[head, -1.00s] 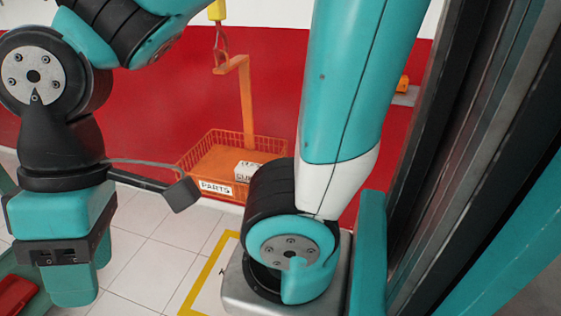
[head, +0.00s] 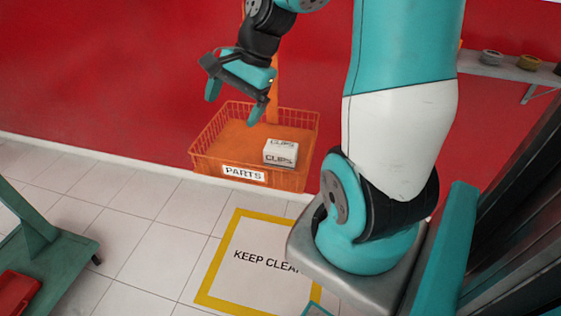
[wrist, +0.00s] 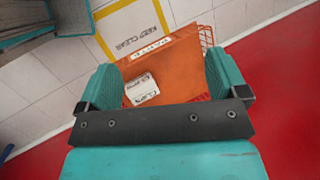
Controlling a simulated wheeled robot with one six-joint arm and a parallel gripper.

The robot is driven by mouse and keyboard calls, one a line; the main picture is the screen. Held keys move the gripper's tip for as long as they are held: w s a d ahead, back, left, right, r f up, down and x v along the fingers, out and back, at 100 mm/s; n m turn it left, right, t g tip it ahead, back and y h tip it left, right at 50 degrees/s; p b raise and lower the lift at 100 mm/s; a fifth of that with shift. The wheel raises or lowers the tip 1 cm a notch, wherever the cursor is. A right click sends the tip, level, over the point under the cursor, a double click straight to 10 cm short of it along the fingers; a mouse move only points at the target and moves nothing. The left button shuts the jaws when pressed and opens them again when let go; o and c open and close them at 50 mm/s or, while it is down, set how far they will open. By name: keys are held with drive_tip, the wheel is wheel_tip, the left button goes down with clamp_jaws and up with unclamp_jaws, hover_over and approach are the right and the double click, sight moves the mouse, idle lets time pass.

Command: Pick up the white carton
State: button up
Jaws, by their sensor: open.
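The white carton (head: 281,152), marked CLIPS, sits in the right part of the orange PARTS basket (head: 244,174) in the head view. In the wrist view the carton (wrist: 142,90) shows between my fingers, closer to the left finger, with the basket floor (wrist: 178,62) around it. My gripper (head: 232,108) is open and empty. In the head view it is above the basket, up and to the left of the carton, apart from it. Its fingers (wrist: 168,85) are spread wide in the wrist view.
An orange post (head: 274,90) rises behind the basket, close to my gripper. A red wall (head: 110,80) stands behind. A yellow-edged KEEP CLEAR square (head: 255,245) marks the tiled floor. A green cart (head: 45,255) with a red item is at left. A shelf (head: 510,68) is at upper right.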

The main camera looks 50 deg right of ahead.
drive_tip(key=s+d+f+m+t+b, duration=0.1)
drive_tip(key=d+f+m, duration=0.25)
drive_tip(key=d, duration=0.25)
drive_tip(key=s+d+f+m+b, duration=0.1)
drive_tip(key=d+f+m, duration=0.1)
drive_tip(key=d+m, duration=0.35)
drive_tip(key=m+t+h, duration=0.1)
drive_tip(key=m+h, duration=0.1)
drive_tip(key=m, duration=0.5)
approach(283, 147)
drive_tip(key=x, duration=0.5)
drive_tip(key=shift+w+a, duration=0.1)
drive_tip(key=shift+a, duration=0.05)
drive_tip(key=shift+p+x, duration=0.35)
drive_tip(key=shift+x, duration=2.6)
drive_tip(key=c, duration=1.2)
